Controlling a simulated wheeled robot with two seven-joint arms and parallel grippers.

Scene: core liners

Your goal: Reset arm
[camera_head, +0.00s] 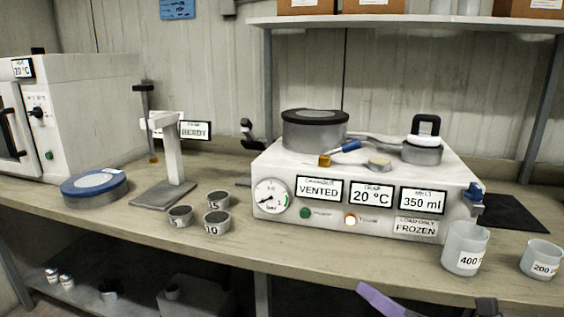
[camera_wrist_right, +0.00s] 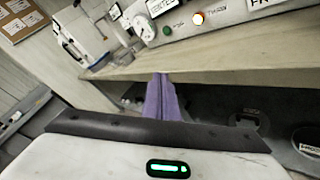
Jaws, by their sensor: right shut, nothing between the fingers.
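My right gripper (camera_head: 368,291) shows at the bottom edge of the head view as a purple finger piece, in front of and below the bench's front edge. In the right wrist view its purple fingers (camera_wrist_right: 161,92) are together with nothing between them. They point toward the bench edge and appear apart from it. A dark part of my arm also shows at the bottom right of the head view. My left gripper is in neither view.
The bench (camera_head: 130,227) carries a white machine (camera_head: 262,165) reading VENTED. Two beakers (camera_head: 464,245) (camera_head: 541,258) stand at its right front. Small weights (camera_head: 216,223), a stand (camera_head: 172,160), a blue-lidded dish (camera_head: 94,187) and an oven (camera_head: 90,110) stand left. A shelf (camera_head: 400,22) hangs above.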

